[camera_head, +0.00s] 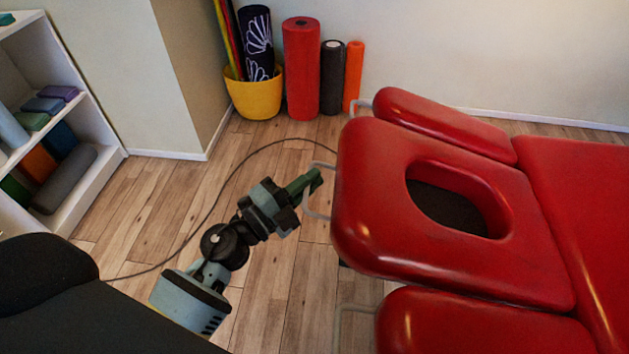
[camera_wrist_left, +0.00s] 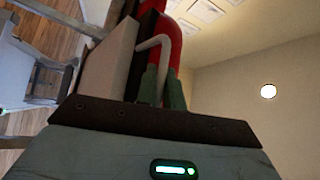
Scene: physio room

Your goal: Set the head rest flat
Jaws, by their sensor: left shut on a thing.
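The head rest (camera_head: 375,190) is a thick red padded panel with an oval face hole, at the left end of the red treatment table (camera_head: 580,190). A pale metal loop handle (camera_head: 310,212) sticks out from its left end. My left gripper (camera_head: 306,187) is shut on this handle, with its green fingers at the loop. In the left wrist view, the green fingers (camera_wrist_left: 163,90) stand on either side of the pale handle (camera_wrist_left: 154,43), with the red padding (camera_wrist_left: 172,40) just beyond. I cannot tell the exact tilt of the head rest. My right gripper is not in view.
Red arm pads (camera_head: 440,120) (camera_head: 470,325) flank the head rest. A yellow basket (camera_head: 255,97) and upright rollers (camera_head: 301,70) stand by the wall. A white shelf (camera_head: 90,170) is at the left. A dark cable (camera_head: 215,195) crosses the wooden floor.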

